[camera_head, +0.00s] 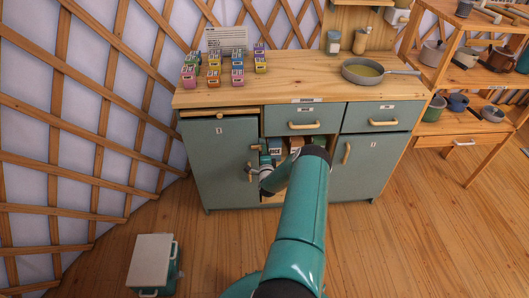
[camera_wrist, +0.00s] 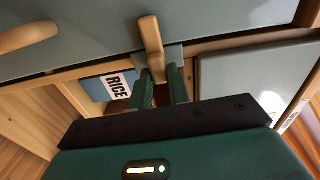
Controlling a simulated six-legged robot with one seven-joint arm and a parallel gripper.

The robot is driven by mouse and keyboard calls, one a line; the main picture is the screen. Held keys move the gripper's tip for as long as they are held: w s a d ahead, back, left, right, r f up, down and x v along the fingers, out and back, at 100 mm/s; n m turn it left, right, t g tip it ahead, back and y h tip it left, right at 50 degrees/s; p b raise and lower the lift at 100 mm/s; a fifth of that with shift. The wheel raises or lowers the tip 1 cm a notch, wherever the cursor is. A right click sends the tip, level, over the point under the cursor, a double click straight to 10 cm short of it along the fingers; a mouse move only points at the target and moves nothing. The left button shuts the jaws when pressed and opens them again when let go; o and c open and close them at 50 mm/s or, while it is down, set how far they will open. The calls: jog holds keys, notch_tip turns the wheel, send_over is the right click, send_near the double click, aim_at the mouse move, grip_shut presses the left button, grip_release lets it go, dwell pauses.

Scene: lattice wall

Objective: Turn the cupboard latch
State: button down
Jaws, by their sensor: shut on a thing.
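The cupboard (camera_head: 222,185) is grey-green with a wooden top. Its left door shows in the wrist view (camera_wrist: 100,30), with a wooden bar handle (camera_wrist: 27,37). A small wooden latch (camera_wrist: 151,42) sits at the door's edge, beside the open middle bay, and lies across the narrow gap there. My gripper (camera_wrist: 163,88) is shut on the end of the latch, its two green fingers on either side. In the head view my gripper (camera_head: 262,152) is at the upper right edge of the left door, and the latch is too small to make out there.
A box marked RICE (camera_wrist: 116,88) stands in the open bay. A drawer (camera_head: 304,118) is above the bay, and a right door (camera_head: 362,165) is beside it. A pan (camera_head: 372,71) and several small boxes stand on top.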

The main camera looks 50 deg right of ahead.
jog(key=shift+m, duration=0.3)
jog(key=c, duration=1.3)
grip_release()
jog(key=v, duration=1.3)
jog(key=shift+s+a, duration=0.25)
jog(key=shift+s, duration=0.05)
